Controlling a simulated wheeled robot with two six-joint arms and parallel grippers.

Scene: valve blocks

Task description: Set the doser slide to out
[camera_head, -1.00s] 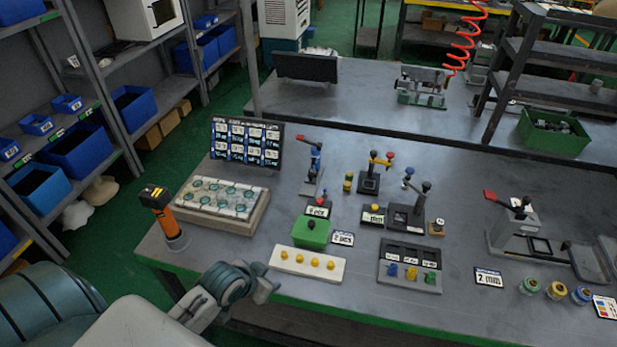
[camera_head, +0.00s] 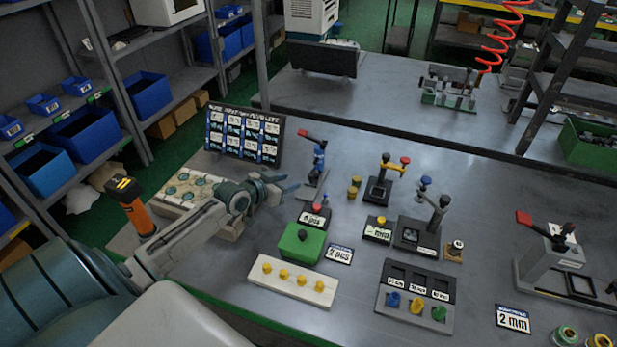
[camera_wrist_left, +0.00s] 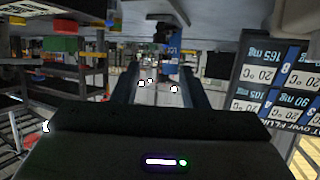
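No part is legibly marked as the doser slide, so I cannot tell which it is. A blue post device with a red lever (camera_head: 317,160) stands on the bench, with a small labelled base (camera_head: 314,217) in front. A green box with a black knob (camera_head: 301,244) sits nearer me. My left gripper (camera_head: 292,183) is just left of the blue post device, apart from it, fingers spread and empty. In the left wrist view its two fingers (camera_wrist_left: 160,88) stand apart, with a blue part (camera_wrist_left: 172,52) beyond them. My right gripper is out of view.
An orange-black tool (camera_head: 132,205) stands at the left edge.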

